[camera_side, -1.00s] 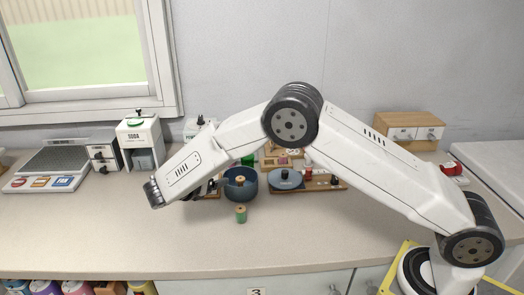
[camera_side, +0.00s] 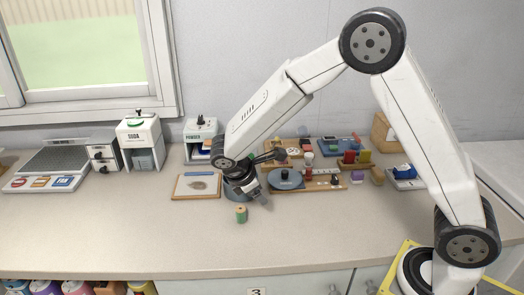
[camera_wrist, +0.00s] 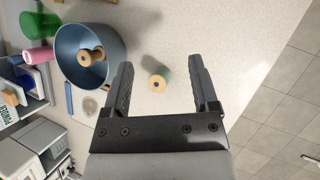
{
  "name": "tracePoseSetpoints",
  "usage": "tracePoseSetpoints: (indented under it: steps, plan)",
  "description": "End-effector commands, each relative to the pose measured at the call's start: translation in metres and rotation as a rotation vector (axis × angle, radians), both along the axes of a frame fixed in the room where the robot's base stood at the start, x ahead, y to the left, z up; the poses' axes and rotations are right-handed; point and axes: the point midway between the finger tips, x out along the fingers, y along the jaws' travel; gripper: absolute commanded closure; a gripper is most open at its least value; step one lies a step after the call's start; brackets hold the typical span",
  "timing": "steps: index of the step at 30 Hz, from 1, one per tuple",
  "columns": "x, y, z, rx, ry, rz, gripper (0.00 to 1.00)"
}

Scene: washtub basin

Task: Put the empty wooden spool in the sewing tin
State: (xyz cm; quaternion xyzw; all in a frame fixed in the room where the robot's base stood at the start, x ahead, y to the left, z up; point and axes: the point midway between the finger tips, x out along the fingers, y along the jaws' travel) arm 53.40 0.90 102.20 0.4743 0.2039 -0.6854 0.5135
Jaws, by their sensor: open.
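The sewing tin (camera_wrist: 118,42) is a round, open, dark blue tub. A bare-looking wooden spool (camera_wrist: 92,57) lies inside it, against the wall, in the wrist view. A second spool (camera_side: 241,213), wound with green, stands upright on the counter in front of the tin. My gripper (camera_wrist: 161,65) is open and empty, with this green spool (camera_wrist: 158,80) showing between its fingers, apparently below them. The tin is left of the fingers in the wrist view.
The front counter is clear.

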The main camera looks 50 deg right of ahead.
Motion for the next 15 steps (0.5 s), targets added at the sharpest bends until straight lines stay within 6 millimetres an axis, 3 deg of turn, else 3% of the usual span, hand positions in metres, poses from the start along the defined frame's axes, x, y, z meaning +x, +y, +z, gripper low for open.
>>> tracePoseSetpoints:
  steps: [6,15]
  plan:
    - [-0.054,-0.005,0.005,0.239,-0.16,-0.316,0.24]
    - [-0.116,-0.006,0.011,0.495,-0.397,-0.787,0.24]
